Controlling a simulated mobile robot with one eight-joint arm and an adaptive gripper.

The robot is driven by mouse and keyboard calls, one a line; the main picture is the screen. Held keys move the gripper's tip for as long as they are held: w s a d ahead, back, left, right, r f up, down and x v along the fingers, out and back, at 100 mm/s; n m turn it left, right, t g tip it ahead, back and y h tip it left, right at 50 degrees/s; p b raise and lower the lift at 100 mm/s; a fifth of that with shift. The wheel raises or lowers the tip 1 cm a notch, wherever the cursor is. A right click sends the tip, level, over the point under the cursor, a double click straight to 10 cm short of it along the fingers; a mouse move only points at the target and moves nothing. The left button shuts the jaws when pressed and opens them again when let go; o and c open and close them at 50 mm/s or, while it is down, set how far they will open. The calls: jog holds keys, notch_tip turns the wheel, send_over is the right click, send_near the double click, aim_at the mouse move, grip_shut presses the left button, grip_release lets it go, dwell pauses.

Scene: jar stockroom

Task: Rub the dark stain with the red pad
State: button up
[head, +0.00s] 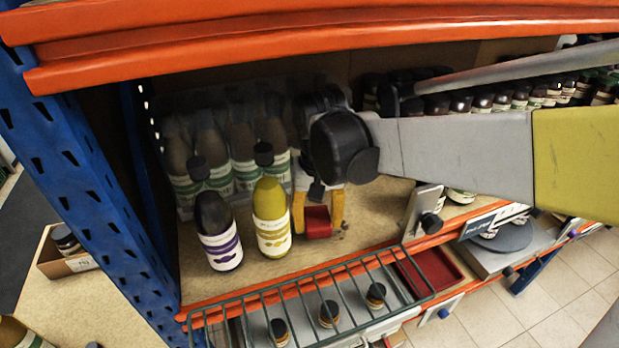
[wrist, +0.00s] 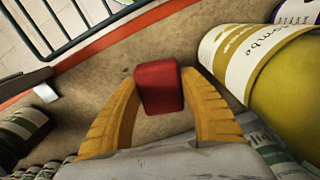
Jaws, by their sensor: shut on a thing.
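The red pad (head: 318,218) is a small block between the yellow fingers of my gripper (head: 319,212), low over the shelf board. The wrist view shows the same red pad (wrist: 160,87) with a finger of my gripper (wrist: 160,92) on each side, shut on it. I cannot tell whether the pad touches the board. Small dark specks of the stain (head: 344,229) show on the board just right of the gripper in the head view. Any part under the pad is hidden.
A yellow bottle (head: 270,225) stands close left of the gripper, with a dark purple-labelled bottle (head: 217,235) beyond it. A wire rail (head: 310,290) runs along the front edge. A metal bracket (head: 424,207) stands to the right.

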aim_at(347, 225)
jog(key=shift+f+b, duration=0.7)
jog(key=shift+f, duration=0.35)
dwell(0.4)
jog(key=shift+d, duration=0.15)
jog(key=shift+w+d+r+p, duration=0.1)
jog(key=shift+w+d+p, duration=0.1)
jog(key=shift+d, duration=0.5)
jog(key=shift+w+d+r+p, duration=0.1)
jog(key=shift+w+d, duration=0.1)
jog(key=shift+d, duration=0.45)
jog(key=shift+w+d+f, duration=0.1)
jog(key=shift+w+d, duration=0.2)
jog(key=shift+d, duration=0.65)
jog(key=shift+w+d+f, duration=0.1)
jog(key=shift+w+d, duration=0.15)
jog(key=shift+d, duration=0.7)
jog(key=shift+d+r, duration=0.15)
